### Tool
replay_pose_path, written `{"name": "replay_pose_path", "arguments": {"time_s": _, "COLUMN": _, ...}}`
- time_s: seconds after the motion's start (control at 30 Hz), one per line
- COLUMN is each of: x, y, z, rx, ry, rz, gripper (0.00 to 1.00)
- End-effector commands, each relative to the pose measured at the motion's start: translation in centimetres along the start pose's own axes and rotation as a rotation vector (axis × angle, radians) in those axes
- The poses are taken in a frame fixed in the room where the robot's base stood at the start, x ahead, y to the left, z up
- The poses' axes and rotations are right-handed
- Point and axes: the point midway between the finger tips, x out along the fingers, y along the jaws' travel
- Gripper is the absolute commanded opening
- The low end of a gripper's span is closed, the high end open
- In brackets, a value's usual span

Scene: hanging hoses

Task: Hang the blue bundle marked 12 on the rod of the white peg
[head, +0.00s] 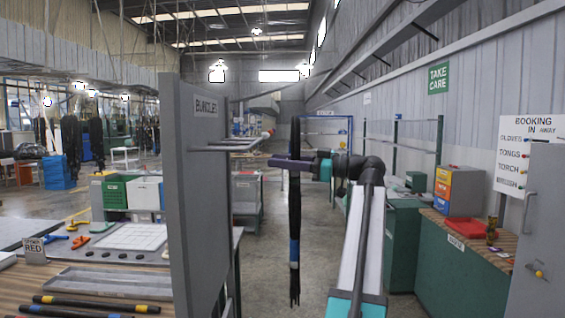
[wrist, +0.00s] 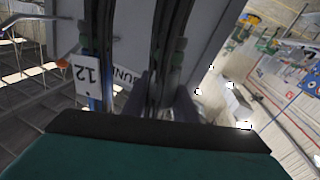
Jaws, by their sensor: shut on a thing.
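A long dark bundle with a blue band (head: 294,250) hangs upright below and above my gripper (head: 288,163). My gripper is shut on it. In the wrist view the dark strands (wrist: 168,50) pass between the fingers, and a white tag marked 12 (wrist: 86,80) hangs beside them. Pale rods (head: 242,143) stick out to the right from the grey panel (head: 198,200), at nearly the gripper's height. The bundle is to the right of the rod ends in the head view, with a gap in the picture. I cannot tell which rod is the white peg's.
A sign (head: 207,106) is on the panel. A workbench (head: 100,285) with tools and dark rods stands at the left. Green cabinets (head: 460,265) and a counter with a red tray (head: 465,228) stand at the right. The aisle floor behind the bundle looks clear.

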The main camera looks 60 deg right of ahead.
Motion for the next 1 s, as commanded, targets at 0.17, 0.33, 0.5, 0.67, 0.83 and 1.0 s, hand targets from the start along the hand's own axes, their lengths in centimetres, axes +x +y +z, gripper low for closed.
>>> {"name": "replay_pose_path", "arguments": {"time_s": 0.17, "x": -0.1, "y": 0.1, "z": -0.1, "rx": -0.003, "ry": 0.002, "rz": 0.003, "gripper": 0.00}}
{"name": "replay_pose_path", "arguments": {"time_s": 0.33, "x": 0.2, "y": 0.0, "z": -0.1, "rx": -0.003, "ry": 0.002, "rz": 0.003, "gripper": 0.00}}
{"name": "replay_pose_path", "arguments": {"time_s": 0.5, "x": 0.7, "y": -0.1, "z": -0.1, "rx": -0.003, "ry": 0.002, "rz": 0.003, "gripper": 0.00}}
{"name": "replay_pose_path", "arguments": {"time_s": 0.67, "x": 1.3, "y": -0.3, "z": 0.0, "rx": -0.002, "ry": 0.002, "rz": 0.003, "gripper": 0.00}}
{"name": "replay_pose_path", "arguments": {"time_s": 0.83, "x": 1.9, "y": -0.4, "z": 0.0, "rx": -0.002, "ry": 0.002, "rz": 0.004, "gripper": 0.00}}
{"name": "replay_pose_path", "arguments": {"time_s": 1.0, "x": 2.4, "y": -0.6, "z": 0.1, "rx": -0.002, "ry": 0.002, "rz": 0.005, "gripper": 0.00}}
